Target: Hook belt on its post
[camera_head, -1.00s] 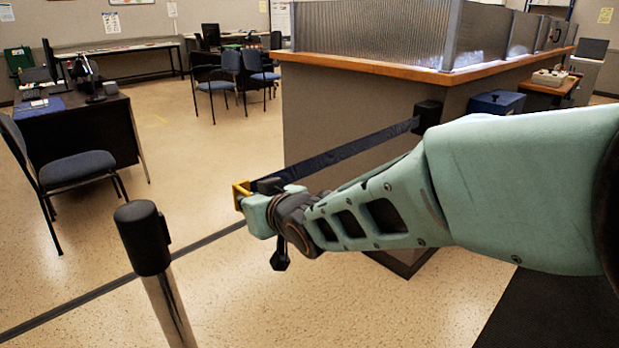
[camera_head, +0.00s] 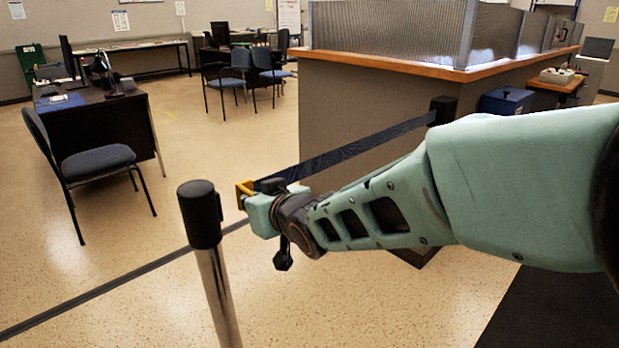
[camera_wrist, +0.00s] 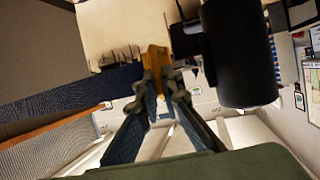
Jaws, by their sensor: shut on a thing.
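The belt (camera_head: 345,150) is a dark blue strip stretched from a black wall unit (camera_head: 443,110) on the counter to my gripper (camera_head: 252,196). Its end has a yellow clip (camera_head: 243,188). In the wrist view my gripper (camera_wrist: 163,88) is shut on this clip (camera_wrist: 154,58), with the belt (camera_wrist: 70,95) running off left. The post (camera_head: 201,215) has a black top and a chrome pole, standing upright just left of the clip. In the wrist view the black post top (camera_wrist: 240,55) has a dark block (camera_wrist: 186,40) facing the clip; whether they touch is unclear.
The wood-topped counter (camera_head: 400,70) stands behind my arm. A blue chair (camera_head: 95,163) and a dark desk (camera_head: 90,115) are at left. Another dark belt (camera_head: 100,288) runs from behind the post toward the lower left. Open floor lies between.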

